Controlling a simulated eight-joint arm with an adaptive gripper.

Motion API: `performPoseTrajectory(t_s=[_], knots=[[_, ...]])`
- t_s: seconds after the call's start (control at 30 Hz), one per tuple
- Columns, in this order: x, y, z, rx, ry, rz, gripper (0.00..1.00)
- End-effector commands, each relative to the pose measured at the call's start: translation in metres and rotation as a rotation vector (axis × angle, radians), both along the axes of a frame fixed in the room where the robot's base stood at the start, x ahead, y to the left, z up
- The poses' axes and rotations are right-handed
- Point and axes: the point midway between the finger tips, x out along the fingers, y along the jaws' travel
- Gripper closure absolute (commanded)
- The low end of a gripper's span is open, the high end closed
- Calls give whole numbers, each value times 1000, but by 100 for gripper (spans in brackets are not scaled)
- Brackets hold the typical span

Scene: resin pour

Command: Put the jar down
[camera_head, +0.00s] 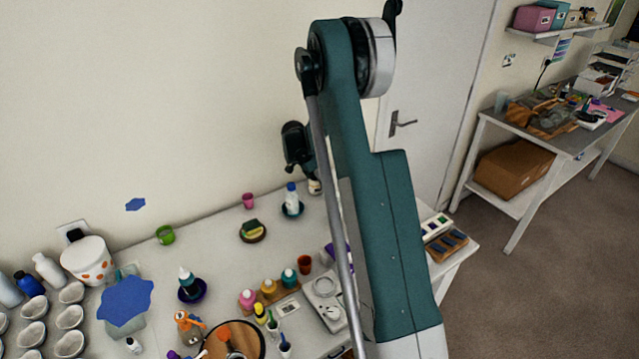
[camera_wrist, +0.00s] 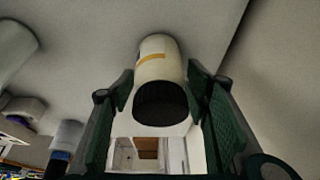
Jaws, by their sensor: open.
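A pale jar (camera_wrist: 158,62) with an orange band and a dark round end shows in the wrist view. It lies between the two fingers of my gripper (camera_wrist: 162,78), which are spread on either side of it. My gripper is open, and whether a finger still touches the jar is hard to tell. In the head view my arm covers the middle of the table and hides most of the gripper. A small pale object shows beside the arm there, but I cannot tell whether it is the jar.
A white table carries a white tub with orange spots (camera_head: 87,260), several cups, a green cup (camera_head: 165,235), a pink cup (camera_head: 248,200) and a white bottle with a blue cap (camera_head: 291,200) in a dark dish. Some bare table lies around the green cup.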

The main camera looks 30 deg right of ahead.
Motion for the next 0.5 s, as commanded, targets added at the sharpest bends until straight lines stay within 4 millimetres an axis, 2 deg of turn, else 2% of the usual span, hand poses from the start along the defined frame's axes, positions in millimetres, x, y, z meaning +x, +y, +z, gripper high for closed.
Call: performPoseTrajectory(t_s=[0.27, 0.5], knots=[[-1, 13, 29, 0, -1, 1, 53], [-2, 27, 63, 0, -1, 1, 53]])
